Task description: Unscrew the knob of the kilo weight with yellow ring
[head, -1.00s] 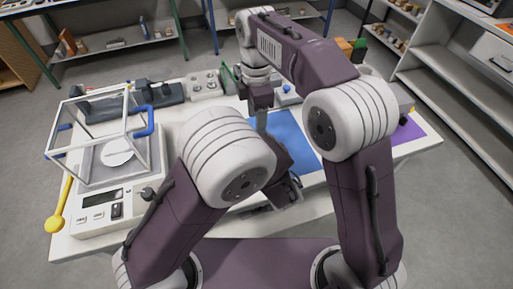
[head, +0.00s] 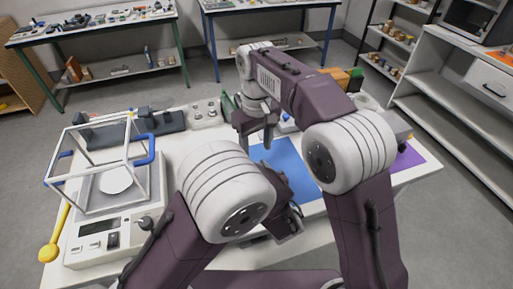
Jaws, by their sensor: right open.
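My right gripper (head: 256,138) points down over the table, near the far left corner of the blue mat (head: 284,160). Its jaws are open and I see nothing held between them. I cannot make out the kilo weight with the yellow ring or its knob; my arms hide part of the table. My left gripper (head: 290,218) is low over the near side of the table, mostly hidden behind my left arm's elbow. I cannot tell whether its jaws are open.
A balance (head: 110,235) with a glass draft shield stands at the left, a yellow-ended stick (head: 48,254) beside it. A grey block with small round pieces (head: 205,113) is at the back. A purple mat (head: 408,158) lies at the right. Shelves (head: 455,115) stand beyond.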

